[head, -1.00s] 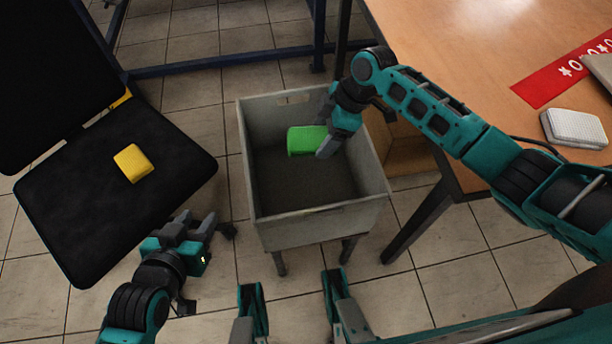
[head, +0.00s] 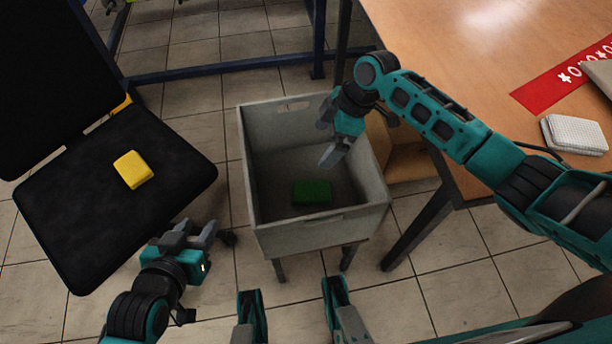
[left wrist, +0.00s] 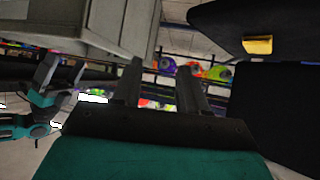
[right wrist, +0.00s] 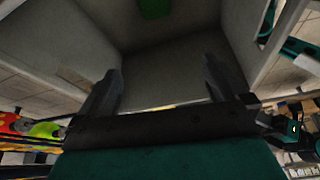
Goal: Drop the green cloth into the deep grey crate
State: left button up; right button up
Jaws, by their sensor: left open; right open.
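The green cloth (head: 312,192) lies on the floor of the deep grey crate (head: 290,228), toward its near side. It also shows at the top of the right wrist view (right wrist: 154,8). My right gripper (head: 326,140) is open and empty above the crate's right part, apart from the cloth. In the right wrist view its two fingers (right wrist: 160,85) are spread over the crate's inside. My left gripper (head: 208,236) is open and empty, outside the crate to its left, near the black chair. In the left wrist view its fingers (left wrist: 160,85) hold nothing.
A yellow cloth (head: 132,170) lies on the black chair seat (head: 90,215) at left. A wooden table (head: 470,60) at right bears a white folded stack (head: 574,133) and a red banner (head: 560,88). A cardboard box (head: 405,150) stands behind the crate's right side.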

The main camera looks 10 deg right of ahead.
pick_arm(q)
notch_tip(320, 180, up, 4)
jog(key=p, duration=0.3)
jog(key=shift+f, duration=0.2)
pick_arm(e)
jog(key=v, duration=1.2)
jog(key=shift+a+f, duration=0.1)
jog(key=s+a+f+m+t+y+p, duration=0.1)
jog(key=s+a+f+m+t+p, duration=0.35)
jog(key=m+p, duration=0.2)
pick_arm(q)
jog(key=s+a+r+y+p, duration=0.1)
jog(key=a+r+p, duration=0.2)
jog(key=r, duration=0.3)
jog(key=shift+s+r+p, duration=0.15)
jog(key=shift+s+p, duration=0.15)
jog(key=shift+p, duration=0.3)
pick_arm(e)
jog(key=s+d+r+m+t+h, duration=0.1)
jog(key=s+d+m+t, duration=0.1)
jog(key=s, duration=0.4)
jog(key=s+d+r+m+t+h, duration=0.1)
jog(key=s+d+m+t+h, duration=0.1)
jog(key=s+m, duration=0.3)
jog(key=shift+s+d+r+t, duration=0.3)
jog(key=shift+s+d+t, duration=0.3)
jog(key=shift+t, duration=0.25)
